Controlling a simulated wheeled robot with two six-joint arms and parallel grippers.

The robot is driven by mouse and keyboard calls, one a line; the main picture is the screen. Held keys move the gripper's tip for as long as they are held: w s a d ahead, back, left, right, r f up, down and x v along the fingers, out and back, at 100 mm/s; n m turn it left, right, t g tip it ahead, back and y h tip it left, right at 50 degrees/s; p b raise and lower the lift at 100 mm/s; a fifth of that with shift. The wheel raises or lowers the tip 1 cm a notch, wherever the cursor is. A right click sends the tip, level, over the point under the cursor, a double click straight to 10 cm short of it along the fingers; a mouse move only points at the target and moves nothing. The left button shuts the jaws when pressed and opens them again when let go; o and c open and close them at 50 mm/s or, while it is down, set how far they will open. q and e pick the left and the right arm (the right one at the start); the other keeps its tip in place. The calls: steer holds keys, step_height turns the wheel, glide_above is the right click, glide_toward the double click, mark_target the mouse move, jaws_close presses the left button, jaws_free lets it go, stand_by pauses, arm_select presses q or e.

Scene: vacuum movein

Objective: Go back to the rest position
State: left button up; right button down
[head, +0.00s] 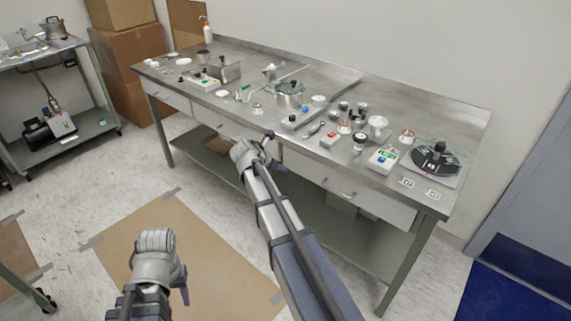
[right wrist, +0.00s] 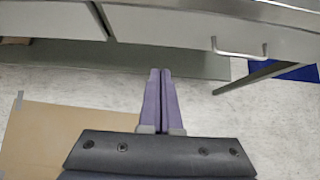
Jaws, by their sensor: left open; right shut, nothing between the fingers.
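My right gripper (head: 268,138) is at the front edge of the steel workbench (head: 342,87) in the head view, near its drawers. In the right wrist view its two purple fingers (right wrist: 161,100) are pressed together with nothing between them. Below them are the pale floor and the bench's lower shelf. My left gripper (head: 182,285) is at the lower left of the head view, over the brown floor sheet and away from the bench. Its fingers are mostly hidden behind the wrist, but it is open.
Pots, fittings and small control boxes (head: 383,159) crowd the bench top. A drawer handle (right wrist: 238,50) sticks out near my right gripper. A cart (head: 62,130) with a pump and cardboard boxes (head: 130,60) stand at the left. The brown sheet (head: 110,240) on the floor is clear.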

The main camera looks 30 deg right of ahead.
steer(key=shift+a+r, duration=0.15)
steer(key=shift+a, duration=0.05)
steer(key=s+a+r+m+g+y+p, duration=0.1)
steer(key=s+a+r+m+y+p, duration=0.1)
steer(key=s+a+m+p, duration=0.3)
steer(key=s+a+r+m+g+y+p, duration=0.1)
steer(key=s+a+m+y+p, duration=0.4)
steer(key=s+a+m, duration=0.8)
steer(key=s+a, duration=0.4)
steer(key=a, duration=0.2)
steer(key=s+a+g, duration=0.1)
steer(key=s+a, duration=0.3)
steer(key=a, duration=0.3)
steer(key=shift+r+m+g, duration=0.3)
steer(key=shift+r, duration=0.1)
